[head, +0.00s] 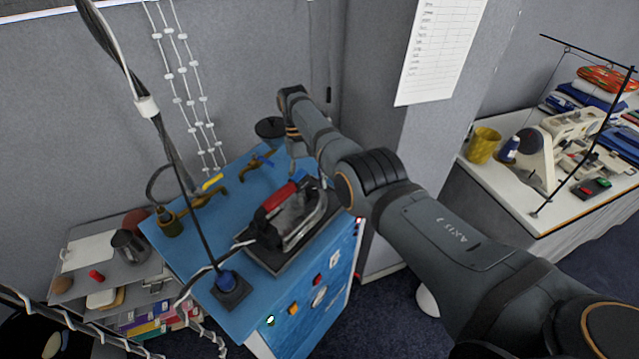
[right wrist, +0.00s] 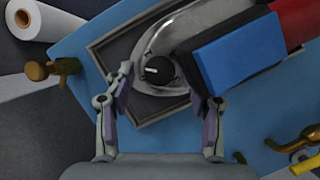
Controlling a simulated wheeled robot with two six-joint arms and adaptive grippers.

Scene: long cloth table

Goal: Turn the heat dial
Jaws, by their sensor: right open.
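The iron (head: 298,215) has a silver body with a red and black handle. It sits on a dark plate (head: 268,259) on the blue table. In the right wrist view the heat dial (right wrist: 159,71) is a small round black knob with a light mark, set on the silver body. My right gripper (right wrist: 163,80) is open, with one fingertip on each side of the dial. I cannot tell whether the fingers touch it. In the head view the right arm reaches over the table to the iron's far end, and the dial is hidden. My left gripper is not in view.
A blue-based cable stand (head: 230,286) rises at the table's near corner, and a cable runs to the iron. Brass fittings (head: 250,168) lie at the back. A shelf (head: 85,250) with a metal mug stands at left. A sewing machine table (head: 555,200) stands at right.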

